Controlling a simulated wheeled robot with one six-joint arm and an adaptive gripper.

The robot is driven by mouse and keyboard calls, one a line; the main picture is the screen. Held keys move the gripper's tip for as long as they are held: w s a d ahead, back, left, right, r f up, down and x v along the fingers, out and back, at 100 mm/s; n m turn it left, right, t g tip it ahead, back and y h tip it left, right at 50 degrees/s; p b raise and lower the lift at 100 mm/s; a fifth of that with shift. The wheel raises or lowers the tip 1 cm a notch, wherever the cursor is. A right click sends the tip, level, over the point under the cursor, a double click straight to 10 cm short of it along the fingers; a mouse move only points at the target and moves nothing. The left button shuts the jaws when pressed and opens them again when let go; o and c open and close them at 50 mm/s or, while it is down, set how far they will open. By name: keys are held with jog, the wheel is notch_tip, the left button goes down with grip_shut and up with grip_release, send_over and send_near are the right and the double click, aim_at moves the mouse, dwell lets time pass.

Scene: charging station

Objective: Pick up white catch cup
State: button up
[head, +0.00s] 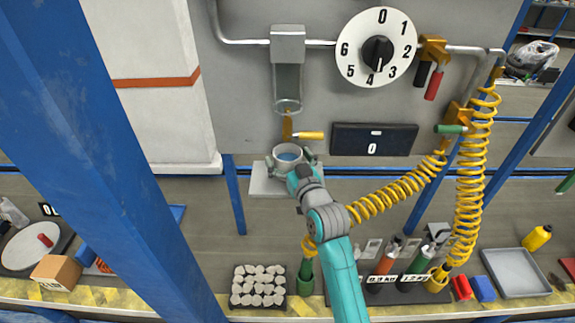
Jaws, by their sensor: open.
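The white catch cup (287,151) stands on a small white shelf (262,181) below the clear cylinder and its yellow-handled tap. The fingers are open. Whether they touch the cup cannot be told. My wrist hides the cup's lower front.
A clear cylinder (287,86) hangs above the cup, with a yellow tap handle (309,135) close over it. A dial (376,47) and a black display (374,139) are on the grey panel. A coiled yellow hose (395,190) hangs right of my arm. A tray of pale pieces (258,286) sits below.

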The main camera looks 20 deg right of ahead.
jog(key=c, duration=1.1)
jog(key=shift+c, duration=0.2)
jog(key=shift+r, duration=0.1)
